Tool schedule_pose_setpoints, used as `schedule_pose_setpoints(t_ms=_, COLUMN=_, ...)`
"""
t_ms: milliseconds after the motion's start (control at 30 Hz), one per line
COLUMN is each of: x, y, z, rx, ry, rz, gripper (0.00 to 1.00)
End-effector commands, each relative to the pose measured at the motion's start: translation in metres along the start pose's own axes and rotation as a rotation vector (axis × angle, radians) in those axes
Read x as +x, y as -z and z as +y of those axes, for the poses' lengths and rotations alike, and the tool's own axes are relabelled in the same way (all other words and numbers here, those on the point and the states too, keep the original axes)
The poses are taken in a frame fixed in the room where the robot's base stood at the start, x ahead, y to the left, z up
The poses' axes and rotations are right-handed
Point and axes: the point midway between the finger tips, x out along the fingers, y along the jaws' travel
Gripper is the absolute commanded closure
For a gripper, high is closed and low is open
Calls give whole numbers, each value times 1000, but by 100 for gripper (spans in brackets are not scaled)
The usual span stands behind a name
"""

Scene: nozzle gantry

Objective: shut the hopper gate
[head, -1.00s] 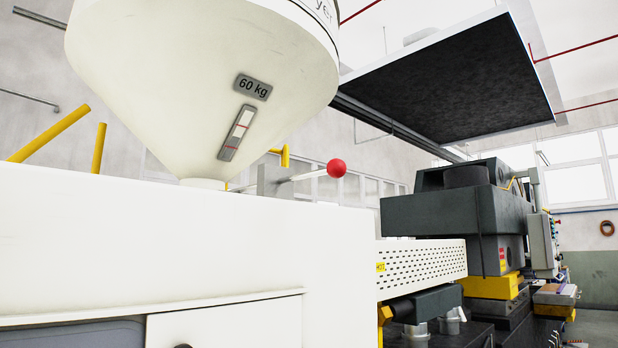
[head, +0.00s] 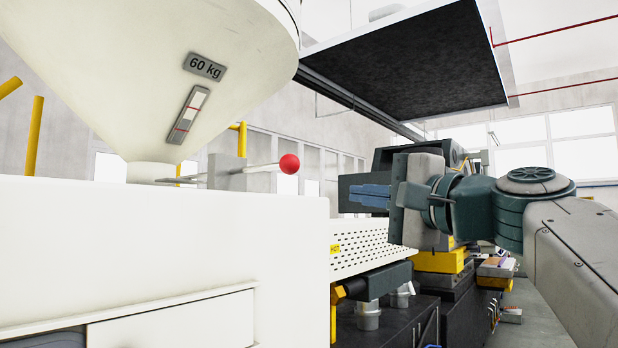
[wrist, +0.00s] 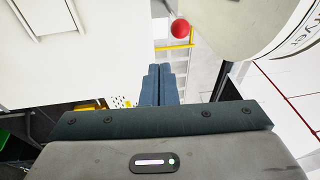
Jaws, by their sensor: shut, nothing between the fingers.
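The hopper (head: 150,75) is a large cream cone with a "60 kg" plate, and its neck (head: 153,171) meets the white machine top. A grey block (head: 226,172) stands right of the neck. A thin rod (head: 259,168) runs through it to a red ball knob (head: 289,164), which sticks out to the right. My gripper (head: 352,191) is shut and empty, pointing left, to the right of the knob and a little lower in the picture, with a gap between. In the wrist view, its closed fingers (wrist: 160,68) are below the red knob (wrist: 181,29). The gate's inside is hidden.
The white machine housing (head: 150,250) fills the lower left. A perforated white guard (head: 365,245) lies below my gripper. A dark overhead panel (head: 410,70) hangs above. Yellow pipes (head: 34,135) stand behind the hopper. Open air lies between knob and fingers.

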Motion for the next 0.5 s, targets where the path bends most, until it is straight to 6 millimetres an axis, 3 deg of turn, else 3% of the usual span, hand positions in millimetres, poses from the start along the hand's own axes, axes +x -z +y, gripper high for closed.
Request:
schedule_pose_setpoints(t_ms=100, x=-1, y=-2, z=-24, rx=18, ry=56, rz=-11, gripper=100)
schedule_pose_setpoints(t_ms=267, x=12, y=-2, z=-31, rx=24, ry=67, rz=-14, gripper=100)
schedule_pose_setpoints(t_ms=500, x=61, y=-3, z=-36, rx=25, ry=65, rz=-15, gripper=100)
